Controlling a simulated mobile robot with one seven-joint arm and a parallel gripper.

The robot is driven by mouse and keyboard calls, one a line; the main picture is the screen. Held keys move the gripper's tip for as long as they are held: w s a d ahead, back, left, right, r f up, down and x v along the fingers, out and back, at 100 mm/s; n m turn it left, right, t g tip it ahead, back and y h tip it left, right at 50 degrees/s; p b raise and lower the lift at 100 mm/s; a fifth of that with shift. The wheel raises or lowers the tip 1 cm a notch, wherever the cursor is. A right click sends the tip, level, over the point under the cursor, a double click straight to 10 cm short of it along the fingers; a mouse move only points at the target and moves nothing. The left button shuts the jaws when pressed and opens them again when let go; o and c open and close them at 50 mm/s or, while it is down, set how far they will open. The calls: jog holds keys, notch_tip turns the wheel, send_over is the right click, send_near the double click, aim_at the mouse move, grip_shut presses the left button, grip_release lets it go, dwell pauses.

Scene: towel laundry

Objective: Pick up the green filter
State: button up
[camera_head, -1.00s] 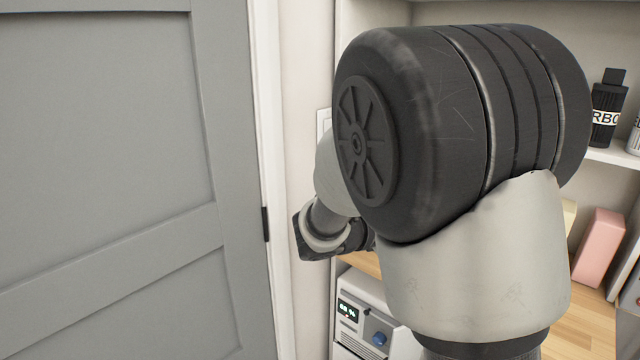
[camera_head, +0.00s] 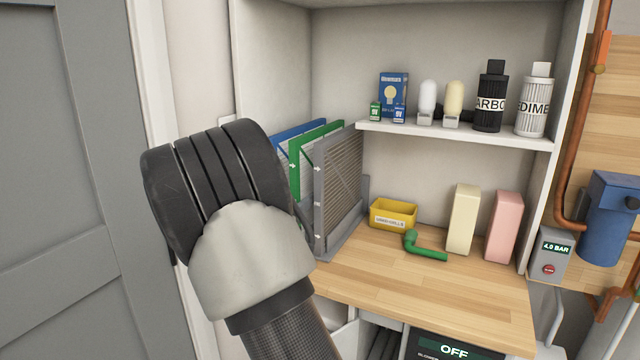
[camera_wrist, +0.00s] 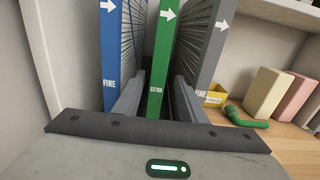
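My gripper is hidden there behind the arm.
A blue filter (camera_wrist: 108,50) stands left of the green one and a grey filter (camera_wrist: 209,50) stands right, both close. A yellow bin (camera_head: 393,215), green pipe piece (camera_head: 425,252), cream block (camera_head: 463,219) and pink block (camera_head: 503,227) are on the wooden counter (camera_head: 430,290).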

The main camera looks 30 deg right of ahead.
aim_at(307, 187)
jog(key=x, duration=0.5)
jog(key=shift+w+r+b, duration=0.35)
jog(key=shift+w, duration=0.05)
grip_shut()
